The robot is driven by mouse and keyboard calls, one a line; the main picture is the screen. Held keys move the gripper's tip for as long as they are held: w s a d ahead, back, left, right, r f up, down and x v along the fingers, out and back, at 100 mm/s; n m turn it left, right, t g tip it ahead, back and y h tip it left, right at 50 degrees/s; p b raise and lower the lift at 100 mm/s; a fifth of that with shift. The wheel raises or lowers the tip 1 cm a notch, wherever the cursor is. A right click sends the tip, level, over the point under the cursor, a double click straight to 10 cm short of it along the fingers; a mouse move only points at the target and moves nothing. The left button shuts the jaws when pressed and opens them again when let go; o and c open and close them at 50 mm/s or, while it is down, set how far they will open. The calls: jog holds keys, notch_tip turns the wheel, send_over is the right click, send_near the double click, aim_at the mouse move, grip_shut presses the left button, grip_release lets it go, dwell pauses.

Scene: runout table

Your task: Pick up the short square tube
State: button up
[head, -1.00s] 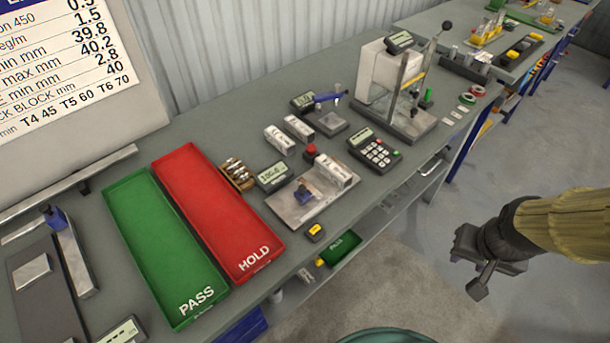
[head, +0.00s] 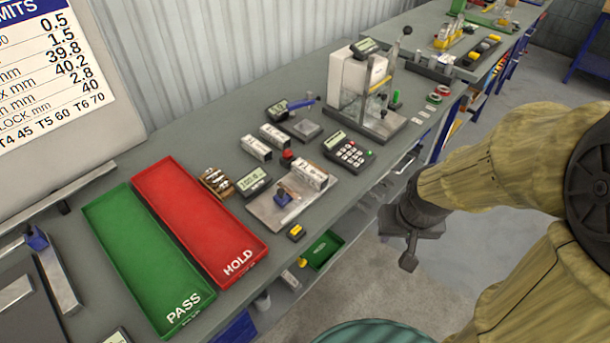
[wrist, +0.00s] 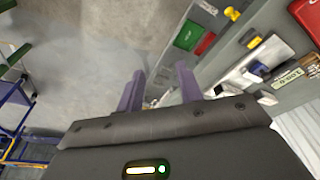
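Two short, pale square-section pieces lie side by side on the bench, a nearer one (head: 256,148) and a farther one (head: 273,135). A third, longer-looking pale piece (head: 312,176) rests on the metal fixture plate (head: 265,212). I cannot tell for certain which is the short square tube. My gripper (head: 409,250) hangs over the floor in front of the bench, well apart from these pieces. In the wrist view my gripper (wrist: 161,80) has its two fingers spread, with nothing seen held between them.
A green PASS tray (head: 145,262) and red HOLD tray (head: 198,220) lie on the left of the bench. A keypad unit (head: 348,152) and a press-like stand (head: 375,95) stand to the right. A small green bin (head: 323,251) sits below the bench edge.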

jog(key=o, duration=0.6)
jog(key=shift+w+d, duration=0.1)
jog(key=shift+w, duration=0.1)
jog(key=shift+c, duration=0.2)
jog(key=w+d+f+n+t+b, duration=0.1)
jog(key=w+n+t, duration=0.15)
jog(key=w, duration=0.45)
jog(key=w+d+f+n+t+b, duration=0.1)
jog(key=w+f+n+t, duration=0.15)
jog(key=w, duration=0.55)
jog(key=w+a+f+n+y+b, duration=0.1)
jog(key=w+a+f+n+y, duration=0.1)
jog(key=a+n+y, duration=0.3)
jog(key=a+y, duration=0.3)
jog(key=y, duration=0.2)
jog(key=shift+a+f+t+y, duration=0.2)
jog(key=shift+t+y, duration=0.2)
jog(key=p, duration=0.2)
send_near(310, 174)
jog(key=x, duration=0.3)
jog(key=shift+w+r, duration=0.15)
jog(key=shift+w, duration=0.35)
